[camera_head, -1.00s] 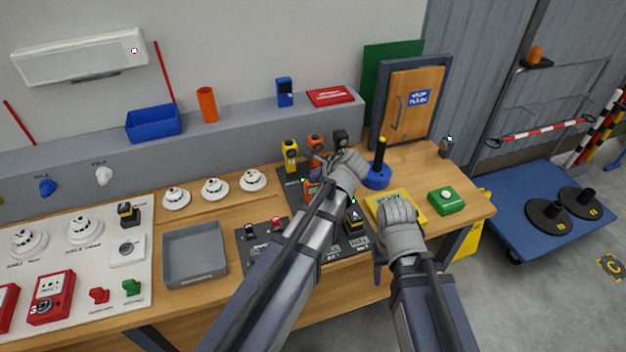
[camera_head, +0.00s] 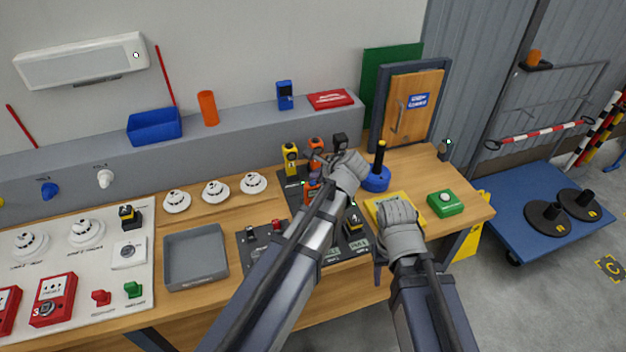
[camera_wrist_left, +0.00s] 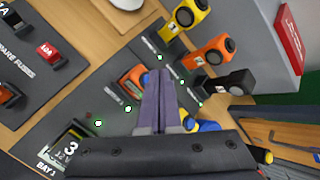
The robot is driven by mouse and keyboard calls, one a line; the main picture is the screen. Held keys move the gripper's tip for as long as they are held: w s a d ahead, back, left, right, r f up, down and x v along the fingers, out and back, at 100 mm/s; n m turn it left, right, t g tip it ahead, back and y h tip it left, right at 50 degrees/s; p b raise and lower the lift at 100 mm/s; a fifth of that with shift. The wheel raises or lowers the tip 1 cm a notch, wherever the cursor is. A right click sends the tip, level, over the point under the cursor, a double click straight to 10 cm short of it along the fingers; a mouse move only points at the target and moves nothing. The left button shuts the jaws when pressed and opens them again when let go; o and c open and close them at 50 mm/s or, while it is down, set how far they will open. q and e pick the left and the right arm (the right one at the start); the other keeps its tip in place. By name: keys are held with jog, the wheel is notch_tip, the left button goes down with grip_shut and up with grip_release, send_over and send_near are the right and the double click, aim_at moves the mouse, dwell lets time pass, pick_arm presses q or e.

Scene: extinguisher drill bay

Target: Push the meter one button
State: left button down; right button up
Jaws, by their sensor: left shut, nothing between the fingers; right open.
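Yellow (camera_head: 290,154), orange (camera_head: 315,145) and black (camera_head: 340,141) handheld devices stand in a row at the back of a dark panel. They also show in the left wrist view as yellow (camera_wrist_left: 184,17), orange (camera_wrist_left: 207,52) and black (camera_wrist_left: 230,84). Another orange device (camera_wrist_left: 132,80) lies beside my fingers. Small pale round spots (camera_wrist_left: 182,82) dot the panel; I cannot tell which belongs to meter one. My left gripper (camera_wrist_left: 157,76) is shut and empty over the panel; contact is unclear. It also shows in the head view (camera_head: 318,160). My right gripper (camera_head: 397,216) is over a yellow pad; its fingers are hidden.
A blue base with a black post (camera_head: 377,178) stands just right of my left gripper. A green box with a pale button (camera_head: 445,203) is at the right. A grey tray (camera_head: 195,255) and a panel of red call points and white detectors are at the left.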

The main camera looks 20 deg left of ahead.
pick_arm(q)
notch_tip(320, 180, up, 6)
jog(key=p, duration=0.6)
pick_arm(e)
notch_tip(320, 180, up, 6)
jog(key=shift+f, duration=0.1)
